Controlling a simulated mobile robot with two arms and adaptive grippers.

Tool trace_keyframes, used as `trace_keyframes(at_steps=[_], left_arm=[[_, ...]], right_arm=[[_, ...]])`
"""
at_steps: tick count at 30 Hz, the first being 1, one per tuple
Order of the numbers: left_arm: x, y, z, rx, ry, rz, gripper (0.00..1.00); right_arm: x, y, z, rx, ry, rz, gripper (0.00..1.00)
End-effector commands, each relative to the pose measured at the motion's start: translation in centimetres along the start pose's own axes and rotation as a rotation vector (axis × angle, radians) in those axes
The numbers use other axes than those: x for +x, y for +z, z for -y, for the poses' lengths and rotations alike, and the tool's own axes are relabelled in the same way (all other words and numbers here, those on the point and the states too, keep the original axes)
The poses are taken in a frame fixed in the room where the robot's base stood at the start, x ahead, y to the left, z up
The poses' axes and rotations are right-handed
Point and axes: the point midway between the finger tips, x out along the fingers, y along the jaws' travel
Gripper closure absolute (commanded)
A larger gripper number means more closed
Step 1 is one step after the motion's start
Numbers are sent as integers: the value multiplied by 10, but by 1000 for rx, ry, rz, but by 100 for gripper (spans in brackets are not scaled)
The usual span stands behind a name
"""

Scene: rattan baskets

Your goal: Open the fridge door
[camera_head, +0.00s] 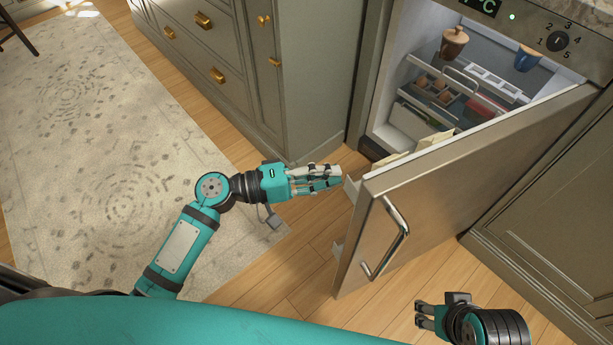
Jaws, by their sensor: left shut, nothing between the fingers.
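The fridge door (350,235) stands partly open, swung out toward me, with its free edge at the left and the far side by the right of the fridge. A curved metal handle (402,232) is on its front face. My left gripper (338,176) is shut and empty, its fingertips close to the upper corner of the door's free edge; I cannot tell whether they touch it. My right gripper (420,314) is low at the right, in front of the door and apart from the handle. Its two fingers show a gap and hold nothing.
The fridge interior (410,120) shows a brown jar (453,43), a blue cup (526,60) and wire racks. Grey-green cabinets (300,60) with brass handles stand left of the fridge, another cabinet (560,220) at the right. A patterned rug (100,150) and wooden floor lie clear at left.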

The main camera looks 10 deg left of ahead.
Motion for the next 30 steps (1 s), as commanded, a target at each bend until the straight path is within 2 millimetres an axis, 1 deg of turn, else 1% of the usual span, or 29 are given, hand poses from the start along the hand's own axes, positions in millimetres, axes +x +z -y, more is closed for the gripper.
trace_keyframes(at_steps=[1, 4, 7, 12, 17, 30], left_arm=[[12, 0, -2, 0, 4, 0, 100], [31, 0, -1, 0, 4, 1, 100], [32, 19, 0, -3, 0, -1, 100], [36, 34, 0, -2, -1, -2, 100], [36, 38, 1, -1, -2, -3, 100], [36, 39, 0, -1, -2, -11, 100]], right_arm=[[0, 0, 0, 0, 0, 1, 60], [0, 0, 0, 0, 0, 1, 60], [-1, 0, 0, 0, 0, 1, 60], [-2, 0, 0, 0, 0, 1, 60], [-2, 0, 0, 0, 0, 1, 60], [-3, -1, 0, 0, 0, 1, 60]])
